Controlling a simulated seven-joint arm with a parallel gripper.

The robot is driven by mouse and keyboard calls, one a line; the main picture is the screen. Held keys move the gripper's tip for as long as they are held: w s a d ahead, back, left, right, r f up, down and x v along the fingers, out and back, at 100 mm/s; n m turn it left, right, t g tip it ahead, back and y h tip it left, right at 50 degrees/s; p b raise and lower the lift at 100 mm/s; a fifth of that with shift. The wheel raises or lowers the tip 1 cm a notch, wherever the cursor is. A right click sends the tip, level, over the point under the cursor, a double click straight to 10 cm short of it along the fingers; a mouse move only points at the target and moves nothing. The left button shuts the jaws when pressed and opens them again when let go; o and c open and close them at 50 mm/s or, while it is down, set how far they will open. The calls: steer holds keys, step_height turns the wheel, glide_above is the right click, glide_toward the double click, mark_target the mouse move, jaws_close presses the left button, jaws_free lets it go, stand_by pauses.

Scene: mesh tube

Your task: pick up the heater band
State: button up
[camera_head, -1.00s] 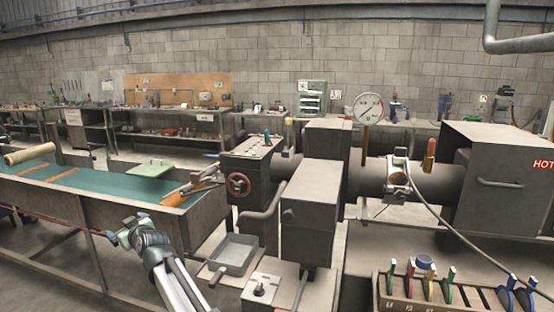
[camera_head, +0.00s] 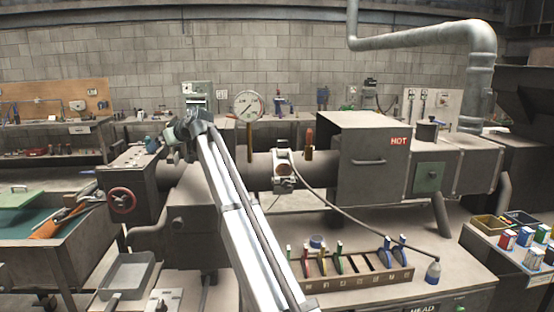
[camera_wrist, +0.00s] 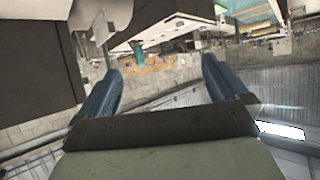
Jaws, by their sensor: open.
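What looks like the heater band (camera_head: 284,172) is a pale metal ring around the dark horizontal barrel in the head view, with a cable running from it to the lower right. My gripper (camera_head: 182,132) is to its left in the picture, raised in front of the machine and well apart from the band. In the wrist view my gripper (camera_wrist: 161,64) has its two blue ridged fingers spread with nothing between them. The band cannot be made out in the wrist view.
A dial gauge (camera_head: 249,104) stands above the barrel, left of the band. A box marked HOT (camera_head: 368,160) is to its right. A rack of coloured tools (camera_head: 356,282) sits below in front. A red handwheel (camera_head: 122,200) is at the left.

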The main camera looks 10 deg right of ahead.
steer(key=w+d+r+m+h, duration=0.2)
steer(key=w+d, duration=0.2)
steer(key=d, duration=0.7)
steer(key=w+d+r+m+h, duration=0.1)
steer(key=w+d+r, duration=0.2)
steer(key=d, duration=0.8)
steer(key=m+g+h, duration=0.4)
steer(key=m+h, duration=0.2)
steer(key=m, duration=0.1)
glide_toward(283, 141)
steer(key=f, duration=0.1)
steer(key=x, duration=0.3)
steer(key=w+x, duration=0.1)
steer(key=x, duration=0.3)
steer(key=shift+w, duration=0.15)
steer(key=shift+w+x, duration=0.2)
steer(key=shift+x, duration=1.4)
steer(key=shift+w+x, duration=0.15)
steer(key=shift+x, duration=1.45)
steer(key=shift+d+r+t, duration=0.1)
steer(key=shift+r+t, duration=0.2)
steer(key=c, duration=1.6)
steer(key=shift+o, duration=0.2)
